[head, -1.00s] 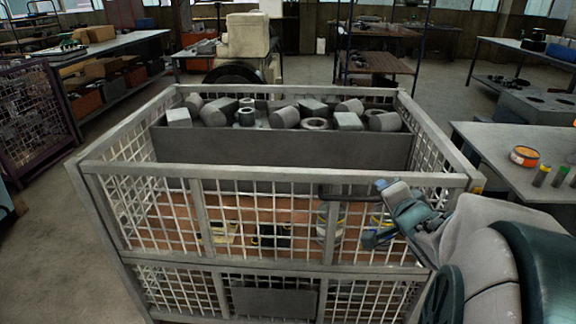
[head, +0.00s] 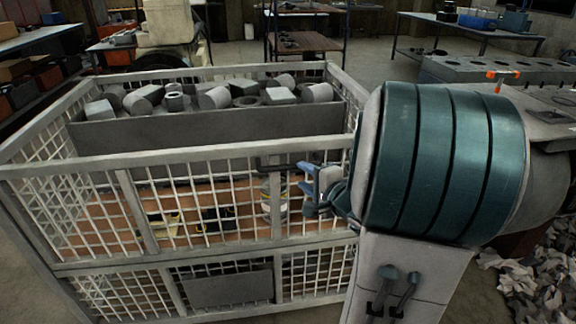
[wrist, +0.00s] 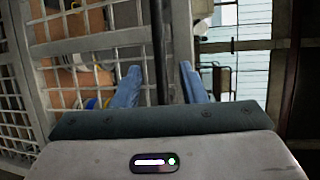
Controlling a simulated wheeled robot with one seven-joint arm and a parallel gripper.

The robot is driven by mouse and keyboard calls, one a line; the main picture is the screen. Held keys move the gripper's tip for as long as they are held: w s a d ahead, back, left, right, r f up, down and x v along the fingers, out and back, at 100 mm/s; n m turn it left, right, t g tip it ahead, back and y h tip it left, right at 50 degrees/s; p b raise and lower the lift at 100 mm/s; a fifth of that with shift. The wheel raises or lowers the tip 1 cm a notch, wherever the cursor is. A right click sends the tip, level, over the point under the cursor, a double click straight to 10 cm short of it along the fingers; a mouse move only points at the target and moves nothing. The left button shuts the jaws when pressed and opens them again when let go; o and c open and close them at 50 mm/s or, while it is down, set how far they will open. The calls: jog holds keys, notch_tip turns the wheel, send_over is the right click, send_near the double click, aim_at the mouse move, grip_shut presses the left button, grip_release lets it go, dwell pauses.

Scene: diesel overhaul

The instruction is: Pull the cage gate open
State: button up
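The cage gate (head: 205,209) is a pale metal mesh panel in the front of the grey cage, and it looks flush with the frame. A dark bar handle (head: 291,166) sticks out near its upper right; in the wrist view the handle (wrist: 157,45) runs upright. My gripper (head: 318,190) is at the handle, at the gate's right side. In the wrist view my gripper's (wrist: 158,86) two blue fingers are spread, with the dark bar between them and gaps showing on both sides. My arm hides the cage's right front corner.
A dark bin (head: 200,128) of metal parts sits on top in the cage. Behind the mesh, cans (head: 274,198) stand on an orange-brown shelf. A grey bench (head: 480,75) stands at the right, with a heap of scraps (head: 535,275) on the floor below.

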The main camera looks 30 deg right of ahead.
aim_at(291, 169)
jog(key=b+x, duration=0.1)
jog(key=x, duration=0.6)
jog(key=shift+w+f, duration=0.1)
jog(key=shift+w, duration=0.3)
jog(key=shift+b, duration=0.3)
grip_shut()
